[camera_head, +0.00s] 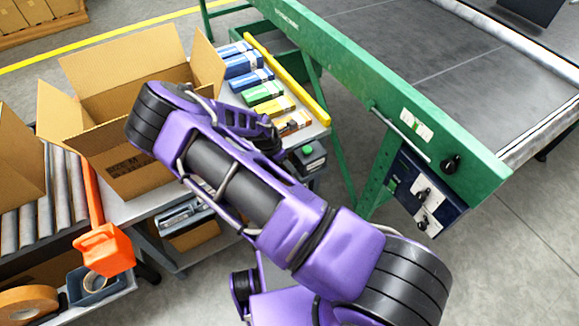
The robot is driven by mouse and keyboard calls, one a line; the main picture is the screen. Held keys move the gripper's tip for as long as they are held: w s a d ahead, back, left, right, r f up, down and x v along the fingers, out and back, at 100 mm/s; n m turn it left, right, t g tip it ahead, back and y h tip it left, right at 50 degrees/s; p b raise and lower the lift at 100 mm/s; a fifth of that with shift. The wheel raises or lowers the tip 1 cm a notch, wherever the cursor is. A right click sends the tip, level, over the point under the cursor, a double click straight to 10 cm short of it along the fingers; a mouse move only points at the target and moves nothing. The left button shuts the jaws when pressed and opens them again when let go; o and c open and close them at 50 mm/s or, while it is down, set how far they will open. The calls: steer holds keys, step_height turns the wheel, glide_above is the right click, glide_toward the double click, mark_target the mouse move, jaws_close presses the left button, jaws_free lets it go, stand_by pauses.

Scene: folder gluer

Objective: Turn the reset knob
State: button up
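Several black knobs show at the right, and I cannot read which one is the reset knob. One large black knob (450,163) sits on the green side beam of the machine. Two smaller black knobs, an upper one (423,194) and a lower one (422,225), sit on white plates on the dark blue control panel below the beam. My purple arm crosses the middle of the view and folds back at the upper left. Its far end is left of the panel, well apart from the knobs. My gripper's fingers are hidden behind the arm.
A bench (318,130) holds several coloured cartons and a yellow bar (287,78). A small black box with a green button (308,150) is at its end. An open cardboard box (125,150), rollers (45,210) and an orange tool (103,250) are left. Floor is clear at lower right.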

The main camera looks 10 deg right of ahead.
steer(key=shift+x, duration=1.35)
jaws_close()
